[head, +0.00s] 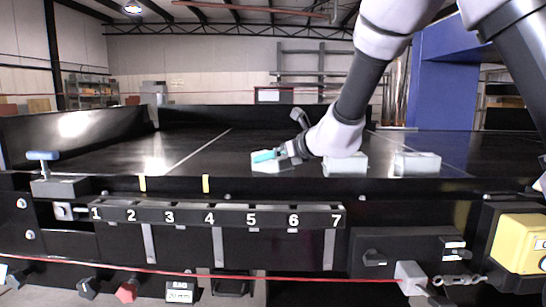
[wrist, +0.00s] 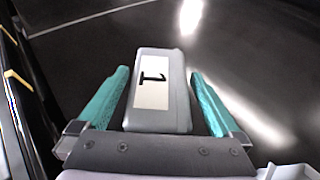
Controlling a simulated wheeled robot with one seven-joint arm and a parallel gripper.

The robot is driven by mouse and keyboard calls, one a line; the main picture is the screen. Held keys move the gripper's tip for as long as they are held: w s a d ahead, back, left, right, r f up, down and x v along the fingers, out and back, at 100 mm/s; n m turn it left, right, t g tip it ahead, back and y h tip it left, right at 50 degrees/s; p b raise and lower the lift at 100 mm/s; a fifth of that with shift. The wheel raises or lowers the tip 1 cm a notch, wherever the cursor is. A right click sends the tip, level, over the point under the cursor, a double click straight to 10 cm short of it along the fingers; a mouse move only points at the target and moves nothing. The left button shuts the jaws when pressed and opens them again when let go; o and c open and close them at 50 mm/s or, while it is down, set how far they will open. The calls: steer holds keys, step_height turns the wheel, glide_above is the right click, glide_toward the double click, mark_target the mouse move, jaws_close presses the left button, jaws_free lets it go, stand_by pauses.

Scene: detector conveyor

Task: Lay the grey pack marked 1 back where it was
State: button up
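The grey pack marked 1 (wrist: 178,92) lies between my two teal fingers in the wrist view, its white label with a "1" facing up. A dark gap shows on each side, so my gripper (wrist: 158,76) is open around the pack and not pressing on it. In the head view this pack (head: 268,168) rests on the black belt near its front edge, partly hidden by my gripper (head: 264,157).
Two more pale packs stand to the right on the belt (head: 215,160), one partly behind my wrist (head: 345,168) and one farther right (head: 417,164). A rail numbered 1 to 7 (head: 220,216) runs along the front. The belt to the left is clear.

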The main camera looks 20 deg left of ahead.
steer(key=shift+d+r, duration=0.1)
steer(key=shift+r, duration=0.05)
steer(key=v, duration=1.1)
steer(key=shift+s+d, duration=0.25)
steer(key=shift+d, duration=0.05)
steer(key=shift+r, duration=0.15)
steer(key=s+d+r+n+g, duration=0.1)
steer(key=s+d+r+n, duration=0.25)
steer(key=d+n, duration=0.35)
steer(key=s+d+r+n+g, duration=0.15)
steer(key=d+r+n, duration=0.3)
steer(key=d, duration=0.45)
steer(key=s+d+f+n+t+h, duration=0.1)
steer(key=s+d+n+h, duration=0.3)
steer(key=d, duration=0.6)
steer(key=s+d+f+n+t+h, duration=0.1)
steer(key=s+d+f+n+h, duration=0.1)
steer(key=d, duration=0.8)
steer(key=s+n+h, duration=0.1)
steer(key=n+h, duration=0.1)
steer(key=h, duration=0.1)
steer(key=shift+s+f+n+t+h, duration=0.3)
steer(key=shift+s+f+n+t, duration=0.05)
steer(key=shift+s, duration=0.05)
steer(key=shift+d, duration=0.15)
